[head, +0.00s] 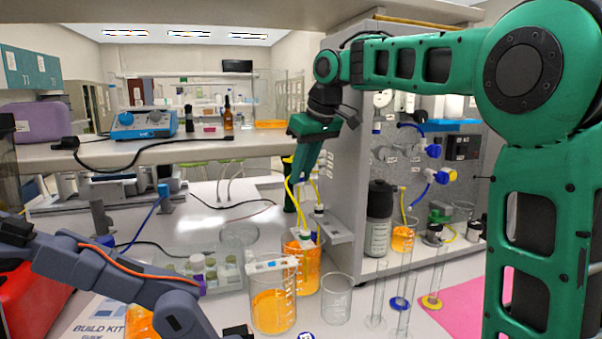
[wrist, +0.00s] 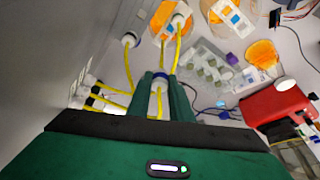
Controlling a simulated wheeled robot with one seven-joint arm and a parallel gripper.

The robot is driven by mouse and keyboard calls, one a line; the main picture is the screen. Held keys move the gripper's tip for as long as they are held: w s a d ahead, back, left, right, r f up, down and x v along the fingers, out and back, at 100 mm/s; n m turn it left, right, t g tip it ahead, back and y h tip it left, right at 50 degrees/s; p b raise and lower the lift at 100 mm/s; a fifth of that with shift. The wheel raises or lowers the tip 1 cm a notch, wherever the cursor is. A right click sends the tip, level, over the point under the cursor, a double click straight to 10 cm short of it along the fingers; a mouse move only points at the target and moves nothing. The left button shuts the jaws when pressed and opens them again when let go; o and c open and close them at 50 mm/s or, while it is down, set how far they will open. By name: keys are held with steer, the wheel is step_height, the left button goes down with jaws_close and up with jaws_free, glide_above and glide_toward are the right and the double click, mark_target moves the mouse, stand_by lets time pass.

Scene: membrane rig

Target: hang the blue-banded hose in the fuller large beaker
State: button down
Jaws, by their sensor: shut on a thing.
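My gripper (head: 305,178) points down above the beakers, its jaws shut on a yellow hose. In the wrist view a white fitting (wrist: 159,88) with a blue band (wrist: 160,75) sits between my fingertips (wrist: 163,82). The rear large beaker (head: 306,278) holds orange liquid to a higher level than the front large beaker (head: 273,312), which is roughly half full. Both have a white strip with blue marks near the mouth. A white hose end (wrist: 180,20) shows over the rear beaker's mouth in the wrist view; whether it belongs to the held hose, I cannot tell.
An empty glass beaker (head: 337,300) stands right of the large beakers. A vial tray (head: 205,270) lies to the left. The grey cabinet wall (head: 345,150) is close on the right. Another white hose end (wrist: 130,40) hangs nearby. Slim cylinders (head: 403,290) stand further right.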

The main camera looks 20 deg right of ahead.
steer(key=shift+s+f, duration=0.1)
steer(key=shift+f, duration=0.05)
stand_by(0.3)
steer(key=shift+a+f, duration=0.2)
steer(key=shift+f, duration=0.9)
glide_above(299, 225)
steer(key=shift+s+d+f, duration=0.1)
steer(key=shift+s+f, duration=0.05)
steer(key=shift+f, duration=0.65)
steer(key=shift+s+d+f, duration=0.1)
steer(key=shift+f, duration=0.75)
steer(key=shift+s+d+f, duration=0.1)
steer(key=shift+s+f, duration=0.05)
steer(key=shift+f, duration=3.4)
steer(key=c, duration=1.5)
jaws_free()
steer(key=shift+r, duration=0.1)
